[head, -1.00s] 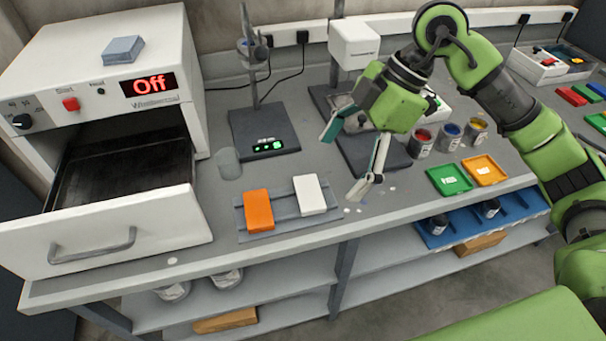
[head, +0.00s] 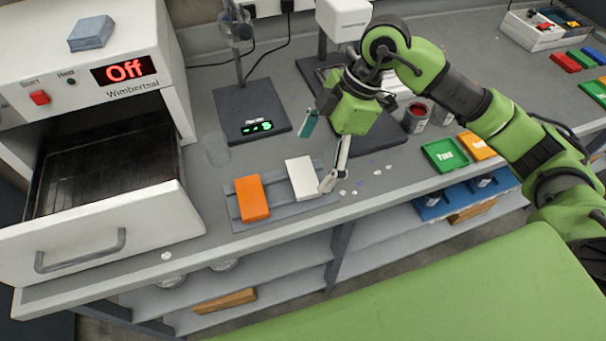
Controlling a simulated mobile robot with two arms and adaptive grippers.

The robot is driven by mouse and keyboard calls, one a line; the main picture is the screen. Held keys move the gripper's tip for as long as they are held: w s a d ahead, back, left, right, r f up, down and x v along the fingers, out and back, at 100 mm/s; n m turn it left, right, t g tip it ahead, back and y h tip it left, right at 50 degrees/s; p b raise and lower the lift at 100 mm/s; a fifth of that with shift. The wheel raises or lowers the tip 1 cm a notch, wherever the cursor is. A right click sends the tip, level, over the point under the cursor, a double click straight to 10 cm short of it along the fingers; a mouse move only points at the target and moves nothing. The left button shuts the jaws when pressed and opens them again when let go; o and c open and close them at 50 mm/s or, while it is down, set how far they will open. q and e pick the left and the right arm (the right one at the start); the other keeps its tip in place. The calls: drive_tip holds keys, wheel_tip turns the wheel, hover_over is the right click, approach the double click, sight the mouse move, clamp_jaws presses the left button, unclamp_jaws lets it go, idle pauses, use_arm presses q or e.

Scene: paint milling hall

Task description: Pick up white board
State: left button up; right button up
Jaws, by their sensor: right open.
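The white board (head: 302,178) lies on a grey rack (head: 282,206) on the bench, to the right of an orange board (head: 252,198). My right gripper (head: 318,154) is open above the white board's right side. One finger is at the board's lower right edge and the other is up near its far side. I cannot tell whether the near finger touches the board. My left gripper is out of view.
An oven reading Off, with its drawer (head: 110,225) pulled out, stands at left. A clear glass (head: 216,149) and a stand with a lit display (head: 254,112) are behind the boards. Green (head: 445,154) and orange trays, a paint can (head: 416,117) and small scraps lie to the right.

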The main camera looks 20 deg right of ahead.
sight(305, 175)
drive_tip(key=p+x, duration=0.1)
drive_tip(key=x, duration=0.3)
drive_tip(key=shift+w+f, duration=0.1)
drive_tip(key=shift+f, duration=0.2)
drive_tip(key=c, duration=1.2)
drive_tip(key=shift+r, duration=0.1)
